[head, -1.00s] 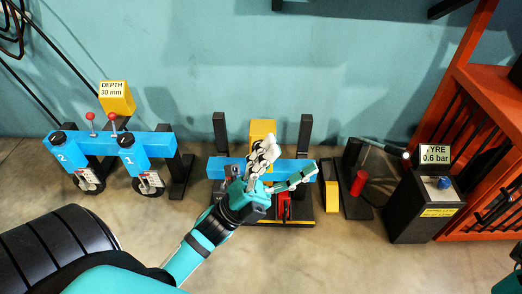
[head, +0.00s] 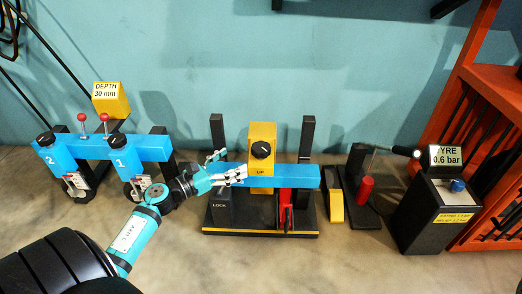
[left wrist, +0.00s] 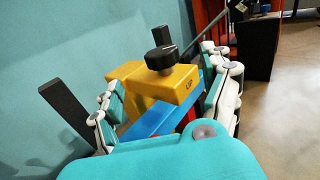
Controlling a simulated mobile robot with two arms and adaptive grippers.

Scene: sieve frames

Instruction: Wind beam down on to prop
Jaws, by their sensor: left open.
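The blue beam (head: 298,177) lies level between two black uprights. A yellow block (head: 262,134) on it carries a black knob (head: 261,150) and the word UP. Below the beam's right part stands a red piece (head: 285,205), possibly the prop; contact with the beam is unclear. My left gripper (head: 232,164) is open at the beam's left end, left of the yellow block, and hides that end. In the left wrist view the knob (left wrist: 161,57), yellow block (left wrist: 180,84) and beam (left wrist: 150,122) lie between my spread fingers, farther out. My right gripper is out of view.
A blue two-unit frame (head: 85,147) with a yellow DEPTH 30 mm sign (head: 111,98) stands left. On the right are a small yellow block (head: 336,207), a red cylinder (head: 366,188), the tyre box (head: 430,215) and an orange rack (head: 470,110).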

